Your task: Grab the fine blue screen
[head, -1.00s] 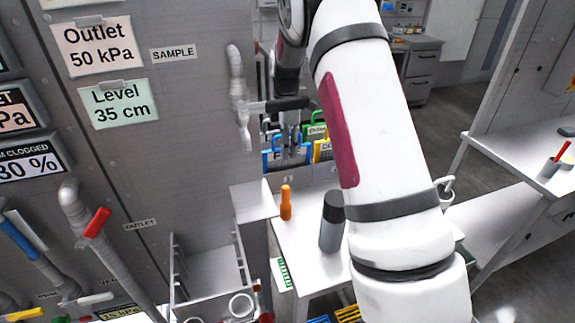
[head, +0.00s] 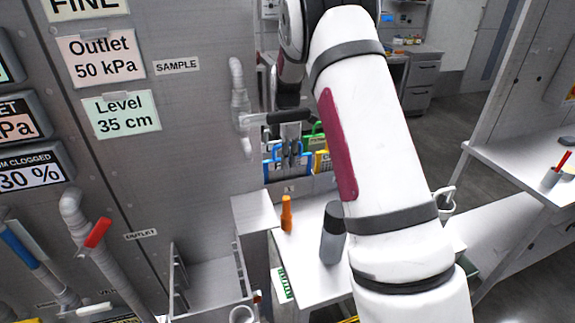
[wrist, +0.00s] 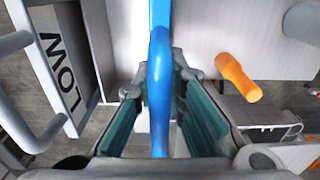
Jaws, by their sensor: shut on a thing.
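The blue screen (head: 275,172) is at the left end of the row of screens on the bench behind the grey panel. Its label is not readable in the head view. My gripper (head: 289,153) is over its top, partly hidden by the arm. In the wrist view the long blue handle bar (wrist: 160,45) runs down the middle, between the two teal finger pads of my gripper (wrist: 161,95). My gripper is shut on this bar. The screen's mesh is hidden in the wrist view.
Yellow (head: 322,161) and green (head: 316,140) screens stand beside the blue one. The grey panel with a pipe (head: 239,95) is close on the left.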

